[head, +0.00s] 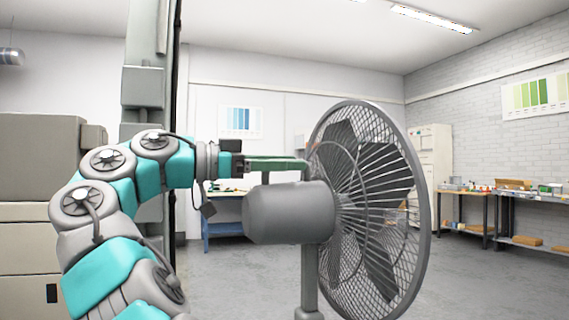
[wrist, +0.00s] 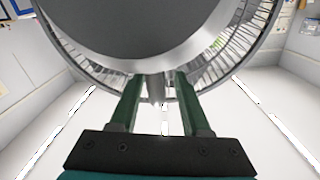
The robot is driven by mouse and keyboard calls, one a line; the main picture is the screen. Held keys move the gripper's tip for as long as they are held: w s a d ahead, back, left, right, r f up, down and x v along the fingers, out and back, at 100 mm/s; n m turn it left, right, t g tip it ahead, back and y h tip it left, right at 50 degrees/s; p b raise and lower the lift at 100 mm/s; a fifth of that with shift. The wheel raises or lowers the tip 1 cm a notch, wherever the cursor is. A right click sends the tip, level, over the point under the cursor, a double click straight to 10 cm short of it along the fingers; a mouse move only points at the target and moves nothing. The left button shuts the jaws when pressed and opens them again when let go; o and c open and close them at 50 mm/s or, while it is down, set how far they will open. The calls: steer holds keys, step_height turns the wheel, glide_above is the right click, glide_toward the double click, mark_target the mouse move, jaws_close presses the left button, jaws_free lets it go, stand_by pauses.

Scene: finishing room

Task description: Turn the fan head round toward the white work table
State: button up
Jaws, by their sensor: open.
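The grey fan stands in front of me in the head view, its motor housing (head: 290,213) toward me and its round wire cage (head: 395,165) facing away to the right. A slim stem (wrist: 156,88) rises from the housing. My gripper (head: 303,162) reaches in from the left above the housing, its green fingers level. In the wrist view, my gripper (wrist: 155,78) is open, with one finger on each side of the stem; I cannot tell whether either touches it. A table with a pale top and blue frame (head: 222,229) stands behind the arm, partly hidden.
Dark-topped benches (head: 510,196) with small items stand along the right wall. A pale cabinet (head: 435,150) stands at the back right. Large beige cabinets (head: 38,160) are at the left. The grey floor (head: 470,280) at the right front is clear.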

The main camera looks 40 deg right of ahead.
steer(key=shift+r, duration=0.1)
steer(key=shift+r+p, duration=0.9)
steer(key=shift+w+r, duration=0.1)
steer(key=shift+r, duration=0.6)
steer(key=s+a+r+b, duration=0.1)
steer(key=s+a+b, duration=0.3)
steer(key=s, duration=1)
steer(key=a, duration=0.3)
steer(key=shift+s+a+r, duration=0.15)
steer(key=shift+s+r, duration=0.1)
steer(key=shift+r, duration=0.05)
